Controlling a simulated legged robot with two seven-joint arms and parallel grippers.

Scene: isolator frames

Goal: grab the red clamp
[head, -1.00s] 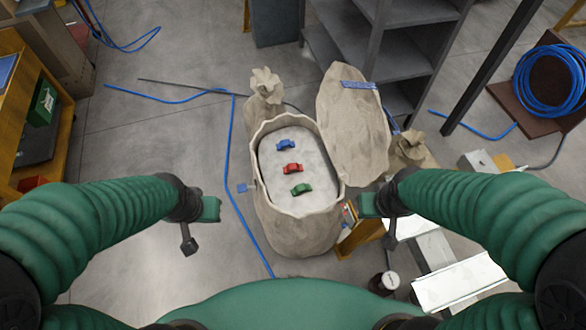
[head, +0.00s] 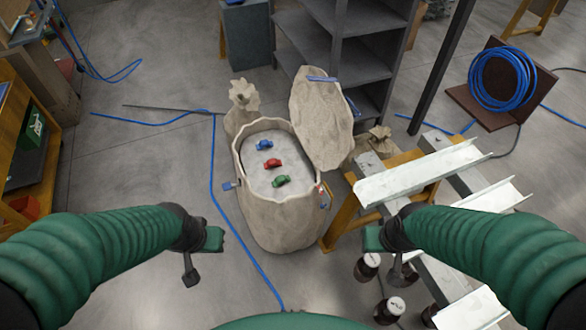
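The red clamp (head: 272,164) lies on the pale top surface inside an open beige container (head: 283,222). A blue clamp (head: 264,145) lies just beyond it and a green clamp (head: 281,181) just nearer. My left gripper (head: 202,258) is in front of the container to the left, well apart from the clamps. My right gripper (head: 385,256) is to the right of the container, also apart from the clamps. Both seem to hold nothing, but their finger gaps are too small to make out.
The container's lid (head: 320,120) stands tilted open behind it at right. A trestle with pale metal channels (head: 425,172) stands at right, with dark jars (head: 390,309) below. A grey shelf (head: 350,50) is behind. Blue hose (head: 213,190) runs along the floor at left.

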